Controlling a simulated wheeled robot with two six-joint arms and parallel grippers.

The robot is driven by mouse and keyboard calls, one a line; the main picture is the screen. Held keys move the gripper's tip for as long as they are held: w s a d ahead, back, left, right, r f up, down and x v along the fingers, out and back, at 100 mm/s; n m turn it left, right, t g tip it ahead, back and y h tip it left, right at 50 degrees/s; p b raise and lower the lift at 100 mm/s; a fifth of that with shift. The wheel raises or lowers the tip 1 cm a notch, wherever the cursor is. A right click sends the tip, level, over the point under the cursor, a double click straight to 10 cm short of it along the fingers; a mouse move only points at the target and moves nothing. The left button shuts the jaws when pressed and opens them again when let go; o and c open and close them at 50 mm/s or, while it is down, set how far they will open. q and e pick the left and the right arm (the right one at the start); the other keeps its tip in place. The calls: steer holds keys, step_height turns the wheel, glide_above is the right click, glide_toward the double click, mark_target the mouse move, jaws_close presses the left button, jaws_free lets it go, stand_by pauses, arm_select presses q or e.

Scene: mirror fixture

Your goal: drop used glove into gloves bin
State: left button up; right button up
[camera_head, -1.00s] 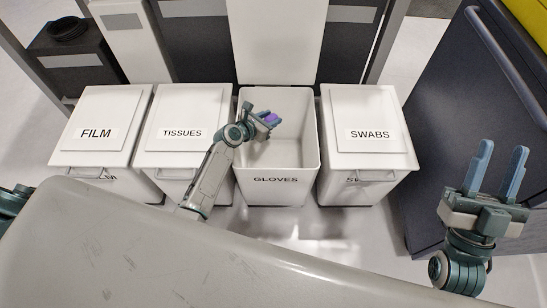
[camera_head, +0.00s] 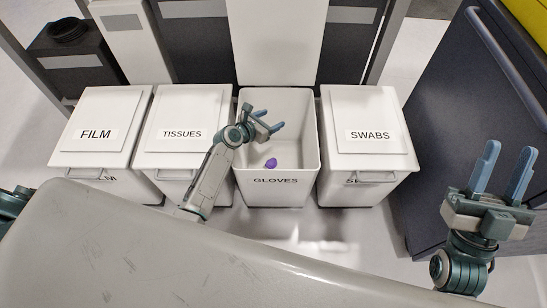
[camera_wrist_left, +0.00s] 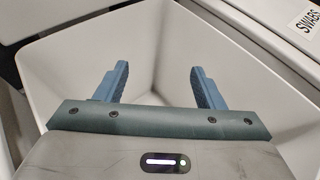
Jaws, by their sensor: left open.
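The purple used glove (camera_head: 271,163) is inside the open gloves bin (camera_head: 277,181), low in its front part in the head view. My left gripper (camera_head: 271,120) is above the bin's opening, open and empty, apart from the glove. In the left wrist view its two blue fingers (camera_wrist_left: 158,88) are spread over the white bin interior (camera_wrist_left: 150,45); the glove does not show there. My right gripper (camera_head: 505,170) is open and empty at the right, in front of the dark cabinet.
Closed bins stand in the same row: film (camera_head: 95,133) and tissues (camera_head: 181,134) to the left, swabs (camera_head: 370,135) to the right. The gloves bin's lid (camera_head: 275,40) stands raised behind it. A dark cabinet (camera_head: 470,90) is at the right.

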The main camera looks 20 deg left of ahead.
arm_select(q)
steer(key=p+v, duration=0.3)
steer(key=v, duration=0.7)
steer(key=shift+s+r, duration=0.2)
steer(key=shift+s, duration=0.1)
arm_select(e)
step_height(320, 180, down, 18)
steer(key=w+m+g+h, duration=0.2)
steer(key=g, duration=0.9)
steer(key=shift+a+m+g, duration=0.25)
steer(key=shift+m+g, duration=0.05)
steer(key=shift+g, duration=0.1)
steer(key=shift+r, duration=0.1)
